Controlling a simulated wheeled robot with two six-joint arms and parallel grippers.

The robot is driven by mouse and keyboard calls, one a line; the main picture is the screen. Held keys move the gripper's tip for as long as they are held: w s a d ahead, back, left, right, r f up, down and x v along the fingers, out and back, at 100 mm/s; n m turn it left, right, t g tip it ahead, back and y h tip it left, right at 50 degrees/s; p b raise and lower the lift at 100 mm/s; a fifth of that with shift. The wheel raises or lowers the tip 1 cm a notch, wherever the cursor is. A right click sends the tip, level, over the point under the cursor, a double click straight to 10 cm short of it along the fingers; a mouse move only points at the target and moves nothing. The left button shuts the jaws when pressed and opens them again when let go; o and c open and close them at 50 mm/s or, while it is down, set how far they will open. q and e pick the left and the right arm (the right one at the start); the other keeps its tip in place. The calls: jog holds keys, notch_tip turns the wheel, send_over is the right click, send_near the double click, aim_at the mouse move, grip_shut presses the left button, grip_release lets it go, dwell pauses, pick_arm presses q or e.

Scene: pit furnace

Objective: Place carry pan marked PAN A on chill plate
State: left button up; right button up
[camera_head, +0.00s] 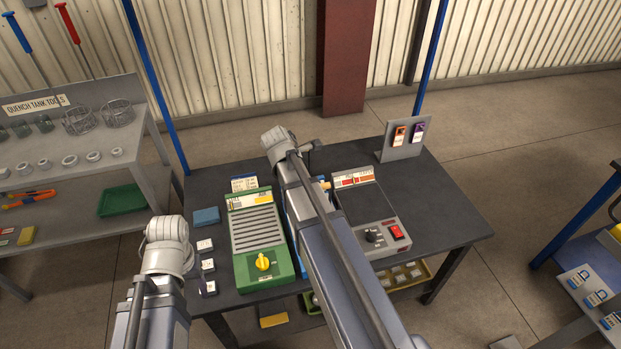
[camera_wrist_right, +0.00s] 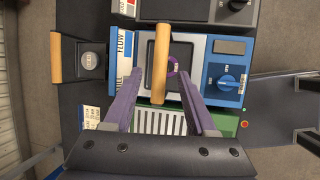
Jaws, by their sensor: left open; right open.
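I cannot read PAN A on either. My right gripper (camera_wrist_right: 160,75) is open, its purple fingers on either side of the first pan's handle. In the head view my left arm (camera_head: 165,255) is left of the table, its jaws hard to make out.
A green slotted unit with a yellow knob (camera_head: 263,262) stands on the dark table (camera_head: 440,215). A grey unit with a red switch (camera_head: 397,232) is right of my right arm. A blue block (camera_head: 206,216) and small tagged pieces lie left. A tool bench (camera_head: 60,185) stands further left.

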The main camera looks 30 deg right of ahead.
pick_arm(q)
notch_tip(320, 180, up, 5)
jog(key=p, duration=0.4)
jog(key=shift+r, duration=0.1)
pick_arm(e)
jog(key=v, duration=0.6)
jog(key=shift+f, duration=0.1)
jog(key=s+a+m+y, duration=0.1)
jog(key=s+a+m, duration=0.2)
jog(key=s+a, duration=0.2)
jog(key=s+a+f+m+y, duration=0.1)
jog(key=s+a+m, duration=0.3)
jog(key=a, duration=0.8)
jog(key=s+a+f+m+g+y, duration=0.1)
jog(key=s+a+m, duration=0.3)
jog(key=s+a, duration=0.3)
jog(key=shift+a+y, duration=0.3)
jog(key=shift+a, duration=0.7)
pick_arm(q)
jog(key=shift+c, duration=0.4)
pick_arm(e)
jog(key=shift+s, duration=0.1)
jog(key=shift+c, duration=0.4)
